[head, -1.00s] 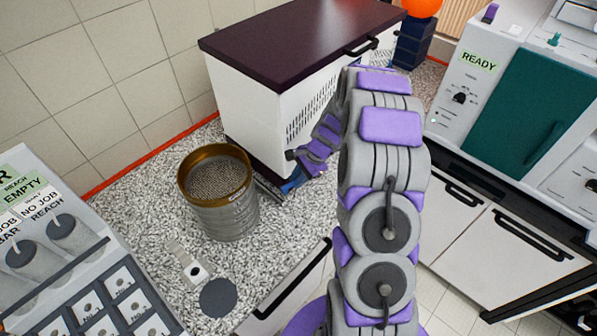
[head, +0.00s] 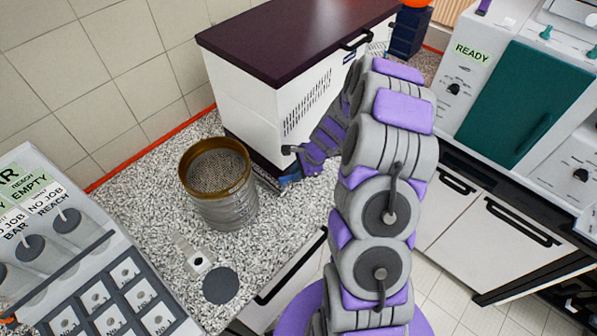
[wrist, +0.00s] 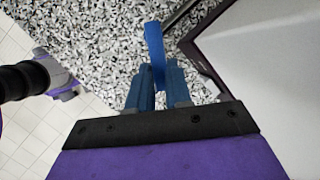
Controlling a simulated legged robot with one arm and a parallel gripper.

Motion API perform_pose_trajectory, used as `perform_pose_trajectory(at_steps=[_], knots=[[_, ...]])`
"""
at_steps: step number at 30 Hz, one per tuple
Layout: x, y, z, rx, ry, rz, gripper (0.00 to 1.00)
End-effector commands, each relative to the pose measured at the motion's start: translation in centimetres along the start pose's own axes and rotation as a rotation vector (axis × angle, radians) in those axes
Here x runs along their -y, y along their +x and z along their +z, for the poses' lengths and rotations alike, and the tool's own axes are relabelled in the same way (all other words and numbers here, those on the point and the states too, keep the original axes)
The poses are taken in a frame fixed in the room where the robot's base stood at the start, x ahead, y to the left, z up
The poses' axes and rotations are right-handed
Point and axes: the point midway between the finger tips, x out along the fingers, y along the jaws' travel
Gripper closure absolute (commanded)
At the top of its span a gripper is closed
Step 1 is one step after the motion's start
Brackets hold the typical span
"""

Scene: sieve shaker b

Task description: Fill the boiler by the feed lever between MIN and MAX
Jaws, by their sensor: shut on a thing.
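My gripper (head: 291,179) is low beside the white dark-lidded cabinet, over the speckled counter. In the wrist view its blue fingers (wrist: 154,88) are closed around a flat blue bar (wrist: 154,45), which sticks out beyond the fingertips. I cannot tell whether this bar is the feed lever or what it is fixed to. No boiler, gauge or MIN and MAX marks can be made out.
The cabinet (head: 255,105) is close to the gripper. A brass-rimmed sieve stack (head: 228,205) stands left of it. A labelled panel (head: 75,255) is at left, a READY machine (head: 525,105) at right. Counter (head: 150,195) between is mostly clear.

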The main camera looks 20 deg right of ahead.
Motion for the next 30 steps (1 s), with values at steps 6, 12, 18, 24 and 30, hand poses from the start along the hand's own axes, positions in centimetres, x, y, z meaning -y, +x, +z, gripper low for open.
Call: perform_pose_trajectory(at_steps=[6, 12, 18, 24, 30], knots=[[0.0, 0.0, 0.0, 0.001, 0.000, 0.001, 0.69], [0.0, -0.1, -0.2, 0.002, -0.001, -0.001, 0.56], [0.0, -0.2, -0.3, 0.003, 0.000, -0.001, 0.56], [0.0, -2.2, -0.3, 0.002, -0.002, -0.001, 0.56], [0.0, -6.3, -0.3, -0.001, -0.001, -0.003, 0.56]])
